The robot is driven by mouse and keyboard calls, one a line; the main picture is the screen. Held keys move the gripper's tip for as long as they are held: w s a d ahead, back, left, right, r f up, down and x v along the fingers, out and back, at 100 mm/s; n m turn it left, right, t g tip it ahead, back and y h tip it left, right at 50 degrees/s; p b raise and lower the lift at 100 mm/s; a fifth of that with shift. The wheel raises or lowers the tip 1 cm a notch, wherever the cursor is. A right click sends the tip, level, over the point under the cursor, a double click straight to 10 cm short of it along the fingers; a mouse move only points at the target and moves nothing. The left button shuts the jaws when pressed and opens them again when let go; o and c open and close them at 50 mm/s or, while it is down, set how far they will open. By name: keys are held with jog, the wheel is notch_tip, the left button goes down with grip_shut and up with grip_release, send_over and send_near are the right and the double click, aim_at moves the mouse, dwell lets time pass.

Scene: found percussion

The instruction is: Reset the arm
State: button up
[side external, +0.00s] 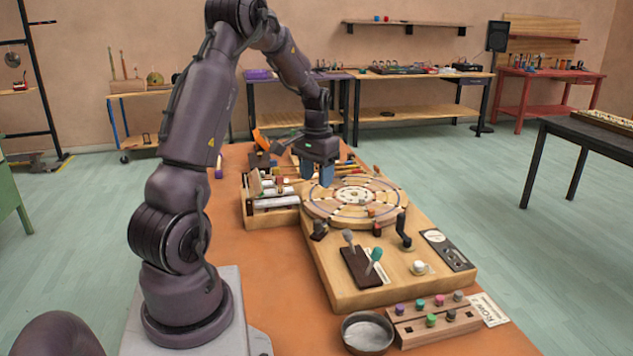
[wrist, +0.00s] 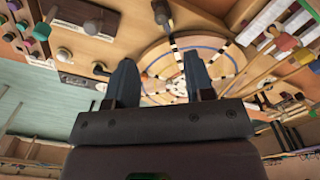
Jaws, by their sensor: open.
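My gripper (side external: 319,174) hangs from my arm with its blue fingers pointing down, above the left far part of the round wooden disc (side external: 378,203). In the wrist view my gripper (wrist: 160,82) shows two blue fingers spread apart, with nothing between them. The disc (wrist: 226,62) lies beyond and around the right finger there. The disc is marked with rings and dark and light segments, and it sits on a wooden board (side external: 340,285). Part of the disc's far left side is hidden behind my gripper in the side view.
A dark block with two levers (side external: 358,268), a black crank (side external: 403,232) and a white knob (side external: 419,267) stand on the board. A rack of coloured pegs (side external: 435,325) and a metal bowl (side external: 367,333) are at the front. A box with metal tubes (side external: 272,203) is left of the disc.

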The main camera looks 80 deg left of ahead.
dwell(0.3)
jog(key=s+d+r+m+t, duration=0.2)
jog(key=d+r, duration=0.3)
jog(key=d, duration=0.5)
jog(key=s+d+r+m+t, duration=0.1)
jog(key=d+r, duration=0.3)
jog(key=d, duration=0.7)
jog(key=s+d+r+m+t, duration=0.2)
jog(key=s+d+r+m, duration=0.1)
jog(key=d, duration=0.7)
notch_tip(320, 180, up, 3)
jog(key=shift+s+d+f+m+t, duration=0.2)
jog(key=shift+s+d+m+t, duration=0.15)
jog(key=shift+s, duration=0.2)
